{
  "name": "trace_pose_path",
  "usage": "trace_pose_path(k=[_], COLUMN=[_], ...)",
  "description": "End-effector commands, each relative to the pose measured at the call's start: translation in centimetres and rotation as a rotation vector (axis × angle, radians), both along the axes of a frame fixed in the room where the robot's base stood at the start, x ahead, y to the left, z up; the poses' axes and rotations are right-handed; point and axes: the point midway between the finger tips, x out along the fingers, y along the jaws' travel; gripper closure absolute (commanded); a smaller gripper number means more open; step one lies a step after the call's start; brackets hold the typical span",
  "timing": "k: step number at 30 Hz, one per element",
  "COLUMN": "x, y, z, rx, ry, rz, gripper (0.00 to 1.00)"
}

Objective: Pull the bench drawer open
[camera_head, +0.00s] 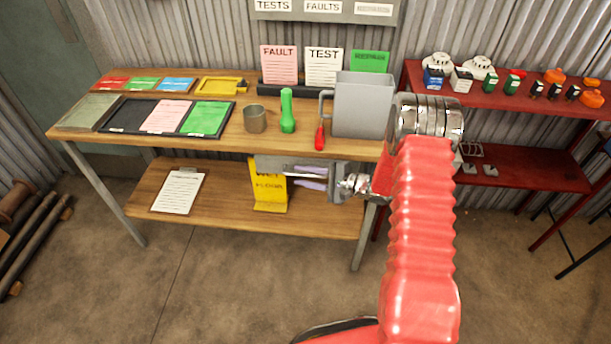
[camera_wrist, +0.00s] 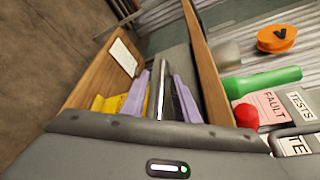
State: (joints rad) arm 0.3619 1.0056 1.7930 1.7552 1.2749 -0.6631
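The bench drawer (camera_head: 268,164) is a grey front under the wooden bench top, partly hidden behind my gripper. It looks closed or nearly so; its exact position is hard to tell. My gripper (camera_head: 300,177) is at the drawer front, with its two purple fingers pointing left. In the wrist view, the fingers of my gripper (camera_wrist: 160,88) stand apart on either side of a bright metal bar, which looks like the drawer handle (camera_wrist: 161,84). Gaps show between bar and fingers, so I see no clear grip. The grey drawer front also shows there behind the bar.
On the bench (camera_head: 225,122) are a grey jug (camera_head: 362,105), a green torch (camera_head: 287,112), a mug (camera_head: 255,119) and trays of cards. A yellow sign (camera_head: 268,187) and a clipboard (camera_head: 178,191) are on the lower shelf. A red rack (camera_head: 510,105) stands right.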

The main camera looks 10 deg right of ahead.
Motion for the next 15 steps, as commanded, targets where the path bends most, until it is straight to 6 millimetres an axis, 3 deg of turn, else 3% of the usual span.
trace_pose_path(k=[2, 15], x=[-0.01, -0.04], y=[-0.02, -0.04], z=[0.0, -0.03], rx=[0.0, -0.001], ry=[0.0, 0.002], rz=[0.0, -0.001], gripper=[0.72, 1.0])
